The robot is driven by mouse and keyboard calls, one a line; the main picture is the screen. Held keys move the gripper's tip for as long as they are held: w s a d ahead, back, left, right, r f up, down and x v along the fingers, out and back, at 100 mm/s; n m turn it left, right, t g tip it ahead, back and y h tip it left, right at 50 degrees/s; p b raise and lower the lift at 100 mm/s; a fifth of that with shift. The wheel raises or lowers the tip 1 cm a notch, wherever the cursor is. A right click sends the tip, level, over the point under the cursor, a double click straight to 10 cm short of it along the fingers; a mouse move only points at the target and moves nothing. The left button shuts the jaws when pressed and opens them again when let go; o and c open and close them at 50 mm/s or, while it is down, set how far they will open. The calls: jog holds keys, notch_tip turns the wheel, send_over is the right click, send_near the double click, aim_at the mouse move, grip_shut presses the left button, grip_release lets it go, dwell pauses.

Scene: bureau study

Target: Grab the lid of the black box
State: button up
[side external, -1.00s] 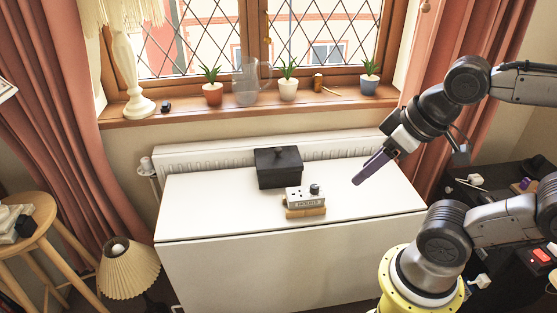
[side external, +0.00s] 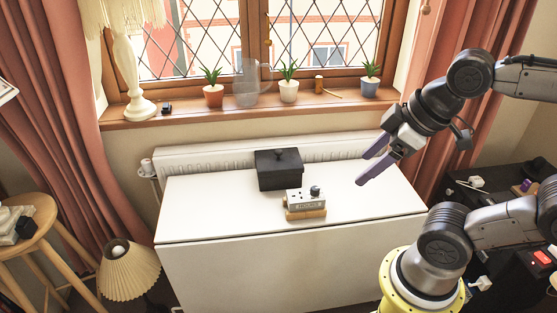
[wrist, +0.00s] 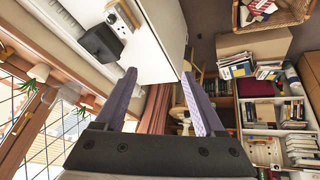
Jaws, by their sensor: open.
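The black box (side external: 280,174) stands on the white table, toward its back edge, with its dark lid (side external: 278,155) on top and a small knob on the lid. It also shows in the wrist view (wrist: 101,43), at the upper left. My gripper (side external: 363,169) is open and empty, with purple fingers. It hangs above the right part of the table, to the right of the box and apart from it. In the wrist view my two fingers (wrist: 158,100) are spread, with nothing between them.
A small grey device with sockets (side external: 305,199) sits on a wooden block (side external: 306,214) just in front of the box. The white table (side external: 215,210) is otherwise bare. A radiator (side external: 215,156) runs behind it. Potted plants and a lamp (side external: 133,65) stand on the windowsill.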

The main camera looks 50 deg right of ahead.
jog(key=w+d+r+n+h, duration=0.1)
jog(key=w+d+r+n, duration=0.3)
jog(key=w, duration=0.5)
jog(key=w+d+r+n+h, duration=0.1)
jog(key=w+d+r+n, duration=0.1)
jog(key=w+r+n, duration=0.6)
jog(key=n+g+h, duration=0.1)
jog(key=n+g, duration=0.2)
jog(key=g, duration=0.3)
send_over(278, 151)
jog(key=a, duration=0.2)
notch_tip(278, 151, down, 32)
jog(key=shift+x, duration=3)
jog(key=shift+w+d+r, duration=0.1)
jog(key=shift+w+d, duration=0.05)
grip_shut()
